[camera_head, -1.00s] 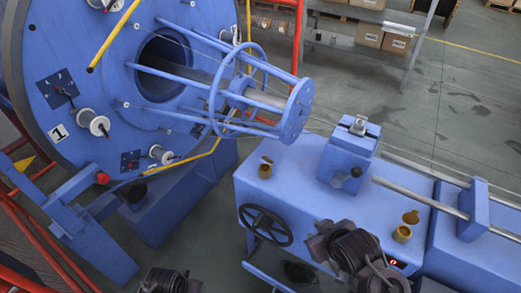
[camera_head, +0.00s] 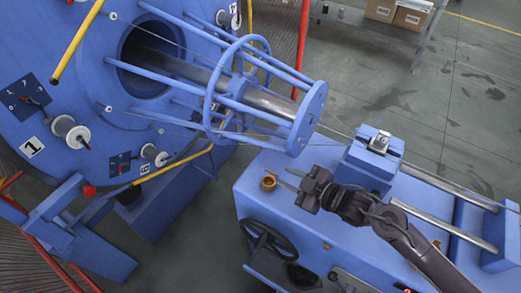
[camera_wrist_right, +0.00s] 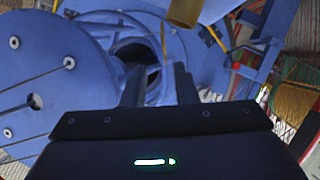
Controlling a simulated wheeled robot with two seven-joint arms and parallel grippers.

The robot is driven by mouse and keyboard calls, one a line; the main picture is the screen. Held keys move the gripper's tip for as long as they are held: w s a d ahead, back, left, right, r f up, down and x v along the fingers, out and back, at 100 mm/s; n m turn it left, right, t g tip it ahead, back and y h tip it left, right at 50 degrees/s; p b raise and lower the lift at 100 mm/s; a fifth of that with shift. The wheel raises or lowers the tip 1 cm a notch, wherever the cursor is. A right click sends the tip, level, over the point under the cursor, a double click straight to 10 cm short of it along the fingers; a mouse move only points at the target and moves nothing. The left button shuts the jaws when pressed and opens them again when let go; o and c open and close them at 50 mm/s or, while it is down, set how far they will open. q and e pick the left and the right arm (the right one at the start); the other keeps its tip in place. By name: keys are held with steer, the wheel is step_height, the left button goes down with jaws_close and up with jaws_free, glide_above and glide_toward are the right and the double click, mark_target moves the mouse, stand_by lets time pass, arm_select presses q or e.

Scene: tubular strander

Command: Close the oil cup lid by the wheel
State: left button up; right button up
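The small brass oil cup (camera_head: 268,184) stands on top of the blue housing, behind the dark handwheel (camera_head: 268,238). Its lid is too small in the head view to tell its angle surely. My right gripper (camera_head: 282,177) is just right of the cup, its two thin fingers apart and pointing left toward it, with nothing visible between them. In the right wrist view the open fingers (camera_wrist_right: 159,85) show at the middle, and a brass cylindrical part (camera_wrist_right: 185,12) shows at the top edge, beyond the fingertips. My left gripper is out of view.
A blue block with a metal clamp (camera_head: 372,160) stands on the housing behind my right forearm. The blue strander cage with its round end plate (camera_head: 310,120) overhangs behind the cup. A second brass cup (camera_head: 436,243) shows partly beside my arm.

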mark_target(272, 173)
steer(key=x, duration=0.3)
steer(key=p+x, duration=0.1)
steer(key=x, duration=0.3)
steer(key=shift+s+a+r, duration=0.2)
steer(key=shift+a+r, duration=0.05)
steer(key=shift+a, duration=0.05)
steer(key=shift+s+r, duration=0.1)
steer(key=shift+s, duration=0.1)
steer(key=shift+w, duration=0.15)
jaws_close()
